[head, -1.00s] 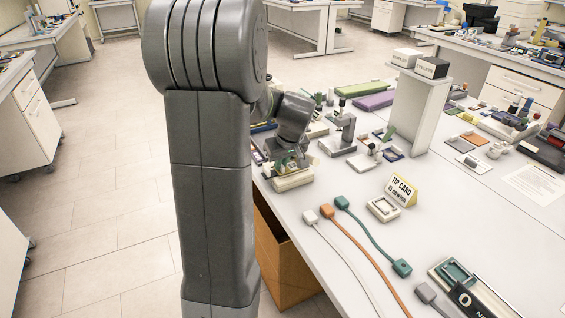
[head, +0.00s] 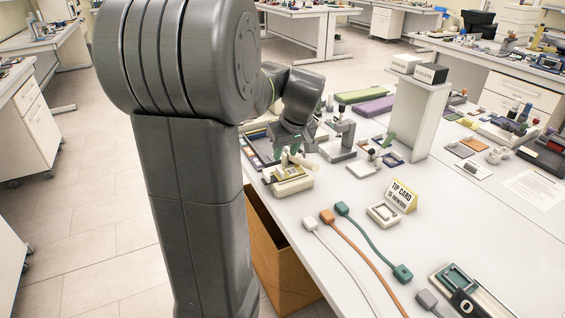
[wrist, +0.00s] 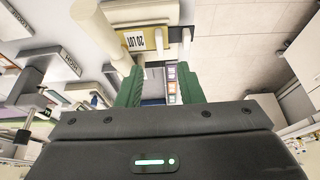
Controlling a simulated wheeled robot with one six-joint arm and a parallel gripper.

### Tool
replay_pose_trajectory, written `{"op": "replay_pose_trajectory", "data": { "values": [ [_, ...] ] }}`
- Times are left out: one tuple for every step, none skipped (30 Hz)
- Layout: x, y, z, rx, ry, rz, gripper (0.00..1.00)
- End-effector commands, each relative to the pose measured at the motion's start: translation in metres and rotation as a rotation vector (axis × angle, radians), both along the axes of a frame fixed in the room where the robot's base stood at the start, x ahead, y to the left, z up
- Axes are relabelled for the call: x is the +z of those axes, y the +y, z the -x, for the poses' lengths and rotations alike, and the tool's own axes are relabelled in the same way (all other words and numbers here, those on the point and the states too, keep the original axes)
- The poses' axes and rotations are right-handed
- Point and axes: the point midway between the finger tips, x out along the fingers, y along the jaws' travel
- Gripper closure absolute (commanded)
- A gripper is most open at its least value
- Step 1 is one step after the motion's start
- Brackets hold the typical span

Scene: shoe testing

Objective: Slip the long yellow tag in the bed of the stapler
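My gripper (head: 292,156) hangs at the left end of the bench, just behind a cream fixture. In the wrist view its two green fingers (wrist: 159,88) are apart, with nothing visibly held between them. A small device with a raised green lever (head: 380,146), which looks like the stapler, stands to the right of my gripper; its bed is too small to make out. A dark tray (head: 256,150) with small coloured pieces lies left of the gripper, partly hidden by my arm.
The cream fixture (head: 288,184) stands near the bench edge; its yellow plate, marked LOT 20, shows in the wrist view (wrist: 143,40). A grey press (head: 342,143) stands between my gripper and the lever device.

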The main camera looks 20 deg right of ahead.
Motion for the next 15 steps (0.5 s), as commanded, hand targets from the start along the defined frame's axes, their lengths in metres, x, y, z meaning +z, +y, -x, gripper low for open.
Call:
{"op": "replay_pose_trajectory", "data": {
  "values": [
    [0.011,-0.001,0.004,-0.002,-0.004,0.003,0.66],
    [0.017,-0.001,0.006,-0.001,-0.003,0.003,0.66],
    [0.024,-0.002,0.009,-0.001,-0.004,0.002,0.66],
    [0.028,-0.001,0.012,-0.001,-0.002,0.002,0.66],
    [0.032,-0.002,0.013,-0.001,-0.002,0.002,0.66],
    [0.037,-0.002,0.015,-0.001,-0.002,0.002,0.66],
    [0.041,-0.002,0.016,-0.001,-0.002,0.002,0.66],
    [0.043,-0.002,0.017,-0.001,-0.002,0.002,0.66],
    [0.046,-0.002,0.019,0.000,-0.001,0.001,0.66],
    [0.047,-0.002,0.020,0.000,0.000,0.000,0.66],
    [0.049,-0.002,0.020,0.000,0.000,0.000,0.66],
    [0.050,-0.002,0.021,0.000,0.001,0.000,0.66],
    [0.050,-0.002,0.021,0.000,0.001,0.000,0.66],
    [0.051,-0.002,0.021,0.000,0.001,0.000,0.66],
    [0.051,-0.002,0.021,0.000,0.001,0.000,0.66]
  ]
}}
